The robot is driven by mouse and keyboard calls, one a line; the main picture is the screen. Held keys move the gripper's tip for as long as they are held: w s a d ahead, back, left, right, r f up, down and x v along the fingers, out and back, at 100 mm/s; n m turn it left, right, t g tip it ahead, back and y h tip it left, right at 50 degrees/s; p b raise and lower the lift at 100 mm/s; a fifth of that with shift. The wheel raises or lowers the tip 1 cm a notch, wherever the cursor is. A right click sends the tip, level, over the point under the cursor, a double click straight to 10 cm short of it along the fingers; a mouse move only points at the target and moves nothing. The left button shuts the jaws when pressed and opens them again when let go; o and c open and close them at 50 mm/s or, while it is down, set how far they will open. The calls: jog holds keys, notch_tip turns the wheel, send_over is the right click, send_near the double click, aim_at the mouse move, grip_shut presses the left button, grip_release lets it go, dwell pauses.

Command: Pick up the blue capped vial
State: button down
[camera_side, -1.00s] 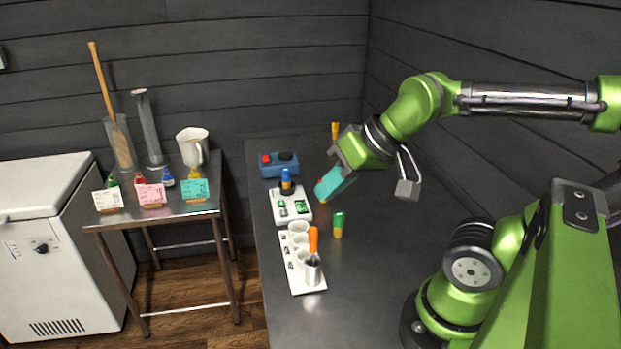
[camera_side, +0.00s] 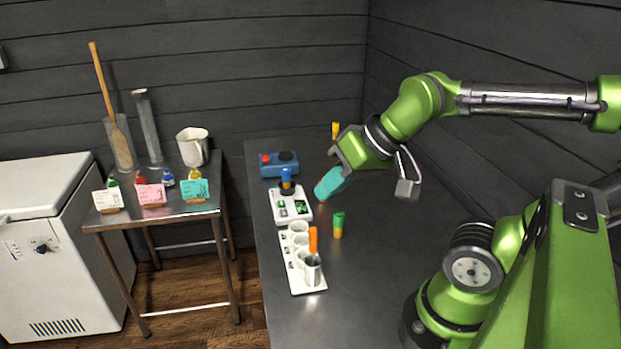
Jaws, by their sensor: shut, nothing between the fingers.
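My gripper (camera_side: 324,196) is just to the right of this device, pointing down and left, with teal fingers. Its fingers are shut with nothing held. It is apart from the blue capped vial. A bit of red shows behind the fingers, mostly hidden.
A green capped vial (camera_side: 338,224) stands below my gripper in the picture. A blue box (camera_side: 279,165) sits behind. A yellow capped vial (camera_side: 335,130) stands at the back.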

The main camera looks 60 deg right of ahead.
jog(key=c, duration=1.8)
grip_release()
jog(key=shift+c, duration=0.2)
jog(key=o, duration=1.1)
jog(key=shift+c, duration=0.2)
jog(key=shift+d, duration=0.1)
